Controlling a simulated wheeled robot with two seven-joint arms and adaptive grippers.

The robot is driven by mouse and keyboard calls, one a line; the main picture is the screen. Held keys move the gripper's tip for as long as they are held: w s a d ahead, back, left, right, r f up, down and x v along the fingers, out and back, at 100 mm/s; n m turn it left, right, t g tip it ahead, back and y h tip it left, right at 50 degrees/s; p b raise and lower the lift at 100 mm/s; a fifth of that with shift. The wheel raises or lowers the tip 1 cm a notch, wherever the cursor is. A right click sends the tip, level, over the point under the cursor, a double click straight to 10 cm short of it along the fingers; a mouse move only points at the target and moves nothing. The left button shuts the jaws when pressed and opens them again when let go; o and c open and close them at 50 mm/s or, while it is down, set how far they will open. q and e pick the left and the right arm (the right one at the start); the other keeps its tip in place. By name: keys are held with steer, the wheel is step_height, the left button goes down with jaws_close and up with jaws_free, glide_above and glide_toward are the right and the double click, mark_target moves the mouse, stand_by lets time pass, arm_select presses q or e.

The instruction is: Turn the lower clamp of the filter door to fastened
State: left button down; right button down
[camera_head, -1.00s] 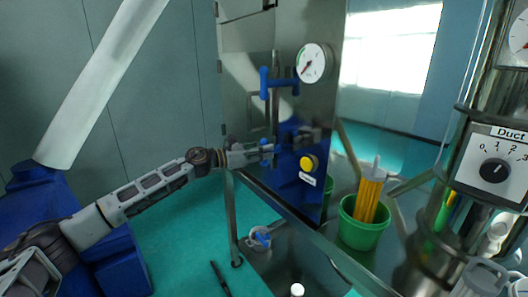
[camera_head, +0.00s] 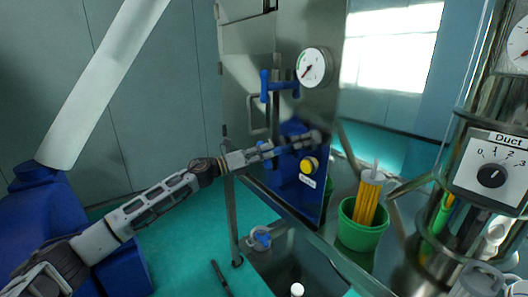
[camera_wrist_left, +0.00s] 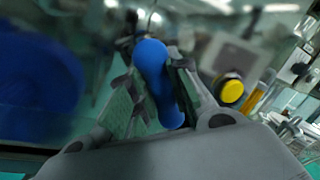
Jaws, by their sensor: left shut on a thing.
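The steel filter door (camera_head: 237,85) stands at the left of the shiny cabinet. Its blue upper clamp (camera_head: 265,84) has its handle upright. My left gripper (camera_head: 268,150) is at the lower clamp, below the door's handle, and tilts slightly upward to the right. In the left wrist view, the blue lower clamp (camera_wrist_left: 155,75) lies between the two fingers, and the gripper is shut on it. In the head view the gripper mostly hides this clamp, so its exact angle is hard to tell. My right gripper is not in view.
A round gauge (camera_head: 314,67) and a yellow button (camera_head: 308,165) are on the cabinet's reflective front, which mirrors my gripper. A green bucket (camera_head: 362,234) with yellow sticks stands to the right. A Duct dial (camera_head: 491,175) is at far right.

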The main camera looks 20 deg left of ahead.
arm_select(q)
steer(key=shift+a+n+p, duration=0.1)
steer(key=shift+n+p, duration=0.35)
steer(key=shift+n, duration=0.65)
steer(key=n+t+p, duration=0.1)
steer(key=n, duration=0.2)
steer(key=shift+w, duration=0.1)
steer(key=n+t+y+p, duration=0.1)
steer(key=n+p, duration=0.2)
steer(key=n, duration=0.1)
steer(key=shift+f, duration=0.15)
steer(key=shift+a+f+n+t+y+p, duration=0.1)
steer(key=shift+n+t+y+p, duration=0.45)
steer(key=shift+n, duration=0.85)
steer(key=shift+n+p, duration=0.3)
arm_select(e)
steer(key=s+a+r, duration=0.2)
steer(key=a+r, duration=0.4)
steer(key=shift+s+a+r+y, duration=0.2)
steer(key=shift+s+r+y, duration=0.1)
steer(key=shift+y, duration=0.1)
arm_select(q)
steer(key=shift+f, duration=0.1)
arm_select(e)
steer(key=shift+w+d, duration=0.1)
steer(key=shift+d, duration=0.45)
